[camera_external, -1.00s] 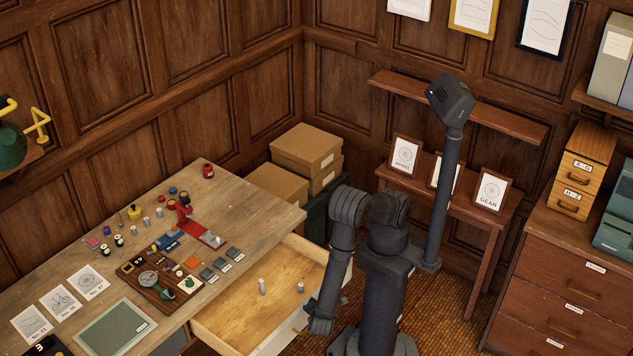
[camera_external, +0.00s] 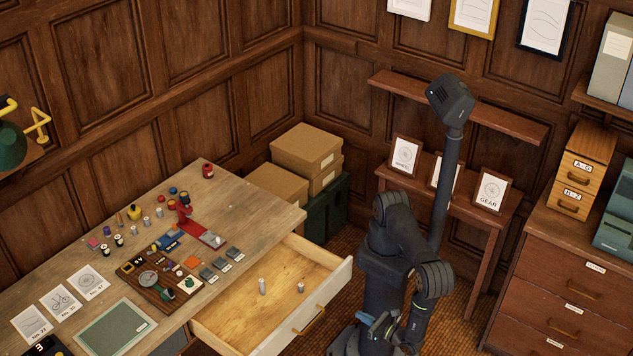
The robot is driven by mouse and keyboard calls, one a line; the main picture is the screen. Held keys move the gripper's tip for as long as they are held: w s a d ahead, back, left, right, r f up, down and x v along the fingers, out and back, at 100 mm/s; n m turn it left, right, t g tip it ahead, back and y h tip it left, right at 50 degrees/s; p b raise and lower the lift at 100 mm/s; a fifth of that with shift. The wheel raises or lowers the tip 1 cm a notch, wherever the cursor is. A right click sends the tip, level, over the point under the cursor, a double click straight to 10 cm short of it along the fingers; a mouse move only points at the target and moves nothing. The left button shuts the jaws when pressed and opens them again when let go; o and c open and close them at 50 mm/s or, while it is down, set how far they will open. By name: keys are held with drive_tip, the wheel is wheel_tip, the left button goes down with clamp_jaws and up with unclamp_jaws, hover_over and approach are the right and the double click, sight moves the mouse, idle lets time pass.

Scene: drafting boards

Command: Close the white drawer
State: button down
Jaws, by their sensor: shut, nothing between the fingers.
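The white drawer (camera_external: 331,287) stands pulled out from the right side of the wooden desk. Its front panel carries a brass-coloured handle (camera_external: 309,319). Two small pale cylinders (camera_external: 262,286) stand on the drawer's wooden floor, apart from each other. My gripper (camera_external: 372,334) is low, to the right of the drawer front and apart from it. It is shut with nothing visible in it; the fingertips are small and partly hidden by the arm.
The desk top (camera_external: 236,200) holds several small parts, cards and a green mat (camera_external: 117,328). Cardboard boxes (camera_external: 305,150) sit behind the drawer. A side table with framed cards (camera_external: 490,190) and a brown cabinet (camera_external: 560,290) stand to the right. Floor shows between drawer and arm.

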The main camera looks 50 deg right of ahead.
sight(326, 298)
drive_tip(key=w, duration=1.4)
drive_tip(key=w, duration=2.9)
drive_tip(key=shift+w+r, duration=0.1)
drive_tip(key=shift+w, duration=0.2)
drive_tip(key=shift+a, duration=0.1)
drive_tip(key=s, duration=1.4)
drive_tip(key=shift+s, duration=0.3)
